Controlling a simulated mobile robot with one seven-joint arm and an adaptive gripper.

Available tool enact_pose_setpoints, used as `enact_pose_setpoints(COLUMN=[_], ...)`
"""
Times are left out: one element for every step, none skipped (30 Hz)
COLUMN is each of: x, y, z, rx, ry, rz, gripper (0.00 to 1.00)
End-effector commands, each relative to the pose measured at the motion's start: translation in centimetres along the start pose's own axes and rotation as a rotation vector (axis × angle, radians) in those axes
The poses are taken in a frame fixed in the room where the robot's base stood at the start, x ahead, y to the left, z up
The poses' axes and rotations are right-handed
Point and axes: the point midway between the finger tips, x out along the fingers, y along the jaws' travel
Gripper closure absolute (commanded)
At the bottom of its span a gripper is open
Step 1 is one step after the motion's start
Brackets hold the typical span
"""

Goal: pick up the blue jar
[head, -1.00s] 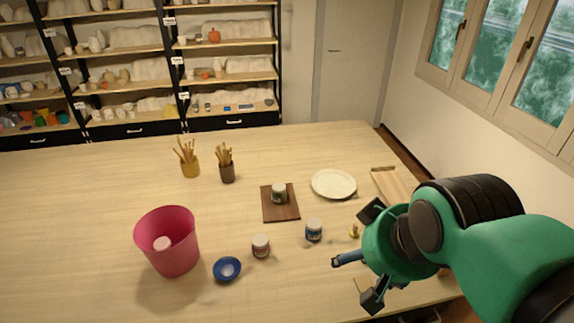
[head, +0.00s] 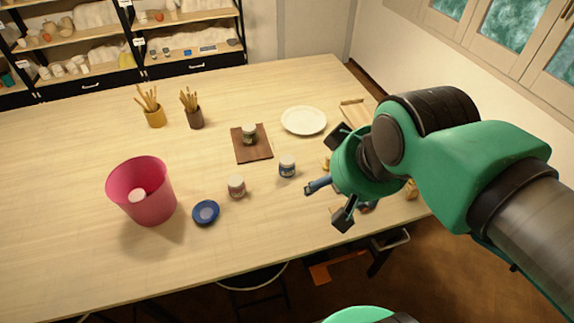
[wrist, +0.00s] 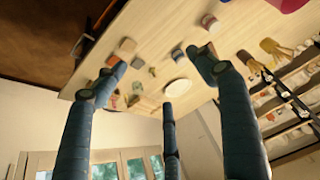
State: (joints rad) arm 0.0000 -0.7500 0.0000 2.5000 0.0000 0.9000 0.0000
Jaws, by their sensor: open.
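The blue jar (head: 287,167), a small jar with a blue label and pale lid, stands upright on the table, left of my gripper in the head view. My gripper (head: 327,184) is open and empty, its fingers spread above the table near the right front edge, apart from the jar. In the wrist view my three dark fingers point toward the table, with nothing between them. A small dark jar (wrist: 177,55) shows there beside one fingertip; I cannot tell for sure whether it is the blue one.
A reddish-labelled jar (head: 237,187), a blue bowl (head: 206,212) and a pink bucket (head: 125,199) stand to the left. A greenish jar (head: 249,133) sits on a brown board (head: 255,153). A white plate (head: 304,121) and brush cups (head: 195,118) are farther back.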

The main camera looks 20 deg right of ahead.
Motion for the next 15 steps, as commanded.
enact_pose_setpoints(x=[0.0, 0.0, 0.0, 0.0, 0.0, 0.0, 0.0, 0.1, 0.1, 0.2, 0.3, 0.5, 0.6, 0.7, 1.0], y=[0.0, 0.0, 0.0, 0.0, 0.0, 0.0, 0.0, 0.0, 0.0, 0.0, 0.0, 0.0, 0.1, 0.1, 0.1], z=[0.0, 0.0, 0.0, 0.0, -0.1, -0.1, -0.2, -0.4, -0.7, -0.9, -1.1, -1.5, -1.9, -2.3, -2.9], rx=[0.0, 0.0, 0.0, 0.0, 0.0, 0.001, 0.002, 0.003, 0.005, 0.006, 0.009, 0.012, 0.015, 0.018, 0.022], ry=[0.0, 0.0, 0.0, 0.0, -0.001, -0.002, -0.003, -0.005, -0.007, -0.011, -0.015, -0.022, -0.027, -0.033, -0.042], rz=[0.0, 0.0, 0.0, 0.0, 0.0, 0.0, 0.0, 0.0, 0.0, 0.0, 0.0, 0.001, 0.001, 0.001, 0.001], gripper=[0.29, 0.29, 0.29, 0.29, 0.29, 0.29, 0.29, 0.29, 0.29, 0.29, 0.29, 0.29, 0.29, 0.29, 0.29])
